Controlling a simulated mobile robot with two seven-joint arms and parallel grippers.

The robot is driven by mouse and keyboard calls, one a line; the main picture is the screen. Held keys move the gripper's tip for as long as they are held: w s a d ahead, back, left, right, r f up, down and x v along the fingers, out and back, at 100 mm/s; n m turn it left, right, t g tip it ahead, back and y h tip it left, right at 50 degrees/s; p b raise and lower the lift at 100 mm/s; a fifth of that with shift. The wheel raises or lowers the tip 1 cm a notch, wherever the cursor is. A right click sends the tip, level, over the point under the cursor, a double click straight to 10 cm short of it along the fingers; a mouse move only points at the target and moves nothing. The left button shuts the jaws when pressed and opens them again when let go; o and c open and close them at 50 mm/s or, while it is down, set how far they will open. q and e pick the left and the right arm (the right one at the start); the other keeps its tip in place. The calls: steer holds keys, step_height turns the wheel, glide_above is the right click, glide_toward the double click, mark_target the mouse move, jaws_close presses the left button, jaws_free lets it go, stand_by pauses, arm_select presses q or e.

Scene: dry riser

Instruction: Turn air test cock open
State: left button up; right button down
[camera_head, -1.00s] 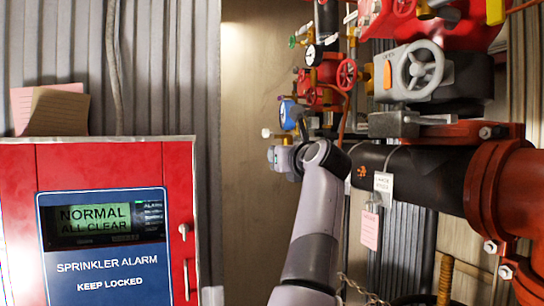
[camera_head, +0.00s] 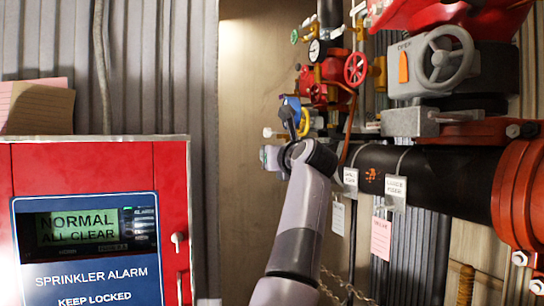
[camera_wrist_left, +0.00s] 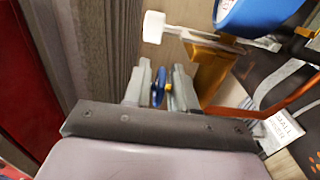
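A small brass valve body (camera_wrist_left: 209,70) with a white-ended lever (camera_wrist_left: 153,27) shows in the left wrist view, just beyond my left gripper (camera_wrist_left: 161,74). It looks like the air test cock, but I cannot read a label on it. In the head view the white end (camera_head: 268,132) sticks out left, just above my wrist. My left gripper's two grey fingers are apart, short of the lever. A small blue and yellow part shows between them; I cannot tell its depth. In the head view my arm hides much of the gripper. My right gripper is out of view.
A blue-rimmed gauge (camera_wrist_left: 262,14) is close to the right of the lever. A red handwheel (camera_head: 355,68), a grey handwheel valve (camera_head: 445,60) and a black pipe (camera_head: 440,172) with hanging tags crowd the right. A red alarm cabinet (camera_head: 95,165) stands at left.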

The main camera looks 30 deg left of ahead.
arm_select(q)
steer(key=shift+c, duration=0.3)
jaws_close()
steer(key=shift+r+p, duration=0.2)
steer(key=shift+p, duration=0.6)
steer(key=g+h+p, duration=0.1)
steer(key=h+p, duration=0.1)
steer(key=shift+r+p, duration=0.1)
steer(key=shift+p, duration=0.25)
steer(key=shift+f+g+h, duration=0.2)
steer(key=shift+g+h, duration=0.3)
steer(key=shift+g, duration=0.1)
steer(key=shift+f+g+h, duration=0.1)
steer(key=shift+g+h, duration=0.7)
steer(key=shift+h, duration=0.1)
steer(key=shift+f+g+h, duration=0.15)
steer(key=shift+g+h, duration=0.25)
